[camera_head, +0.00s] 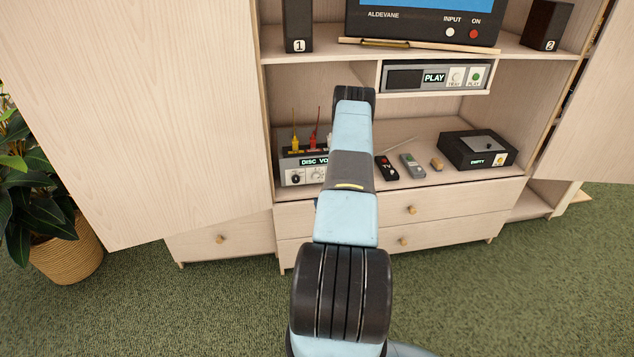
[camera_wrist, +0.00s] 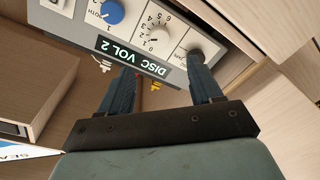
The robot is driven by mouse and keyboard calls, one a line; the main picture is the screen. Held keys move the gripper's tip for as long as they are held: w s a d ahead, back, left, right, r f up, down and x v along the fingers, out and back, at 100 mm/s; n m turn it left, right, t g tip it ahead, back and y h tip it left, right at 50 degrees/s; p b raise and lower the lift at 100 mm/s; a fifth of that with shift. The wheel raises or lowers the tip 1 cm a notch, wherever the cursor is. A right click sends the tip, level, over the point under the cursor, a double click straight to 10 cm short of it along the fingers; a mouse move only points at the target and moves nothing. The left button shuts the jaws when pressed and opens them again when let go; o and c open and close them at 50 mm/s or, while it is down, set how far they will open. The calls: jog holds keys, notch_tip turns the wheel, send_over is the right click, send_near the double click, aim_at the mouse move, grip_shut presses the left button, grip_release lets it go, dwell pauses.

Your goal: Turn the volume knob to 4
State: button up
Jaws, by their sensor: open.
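The grey amplifier (camera_head: 290,165) stands on the lower shelf in the head view, its right part hidden by my arm. In the wrist view the amplifier (camera_wrist: 75,27) appears turned, and its display (camera_wrist: 130,60) reads "DISC VOL 2". The white volume knob (camera_wrist: 157,41) has a numbered scale around it. A blue knob (camera_wrist: 112,12) is on one side and a dark knob on the other, partly covered by a fingertip. My gripper (camera_wrist: 163,78) is open and empty, its fingers pointing at the front panel near the volume knob. The head view hides the fingers behind my arm.
Red and yellow plugs (camera_head: 295,143) stand at the amplifier's back. A TV remote (camera_head: 386,168), a grey remote (camera_head: 412,166) and a black box (camera_head: 480,150) lie to the right. A player (camera_head: 435,77) hangs above. Cabinet doors stand open on both sides.

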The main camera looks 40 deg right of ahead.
aim_at(316, 178)
jog(key=x, duration=1.1)
jog(key=shift+w, duration=0.1)
jog(key=c, duration=1)
